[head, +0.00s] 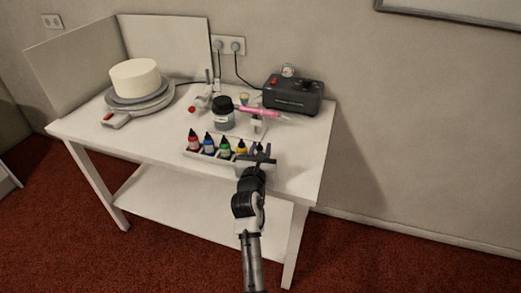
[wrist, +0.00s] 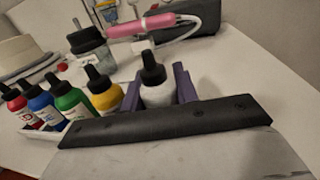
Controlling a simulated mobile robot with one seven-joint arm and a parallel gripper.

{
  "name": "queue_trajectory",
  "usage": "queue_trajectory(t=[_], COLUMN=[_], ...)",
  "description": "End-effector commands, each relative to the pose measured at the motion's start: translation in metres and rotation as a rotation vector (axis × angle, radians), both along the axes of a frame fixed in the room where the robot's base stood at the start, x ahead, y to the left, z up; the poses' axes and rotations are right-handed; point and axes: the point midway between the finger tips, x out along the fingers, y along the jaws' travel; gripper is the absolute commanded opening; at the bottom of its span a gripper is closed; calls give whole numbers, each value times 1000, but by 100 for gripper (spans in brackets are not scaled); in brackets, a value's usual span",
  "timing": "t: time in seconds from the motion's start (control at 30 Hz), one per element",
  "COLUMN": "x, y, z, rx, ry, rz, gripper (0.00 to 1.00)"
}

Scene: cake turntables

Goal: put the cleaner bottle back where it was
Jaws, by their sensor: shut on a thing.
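The cleaner bottle, white with a black cap, stands upright between the purple fingers of my gripper (wrist: 162,88) in the wrist view; its white body (wrist: 158,96) shows between them. My gripper (head: 262,152) is shut on it at the right end of the row of colour bottles in the head view, where the arm mostly hides the bottle. The white rack (head: 190,154) holds red (head: 193,142), blue (head: 209,144), green (head: 225,148) and yellow (head: 241,148) bottles. Whether the cleaner bottle's base touches the rack is hidden.
Behind the rack stand a dark-lidded jar (head: 224,118) and a pink airbrush (head: 258,111) on a holder. A black compressor (head: 293,94) is at the back right. A white cake (head: 135,77) sits on a turntable (head: 150,102) at left. The table's right front (head: 300,168) is clear.

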Motion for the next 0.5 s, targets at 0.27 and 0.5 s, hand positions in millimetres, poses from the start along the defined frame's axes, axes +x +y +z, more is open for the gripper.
queue_trajectory(t=[0.27,0.5], x=[0,0], y=[0,0], z=[-3,0], rx=[0,0], ry=[0,-1], rz=[0,0], gripper=[39,39])
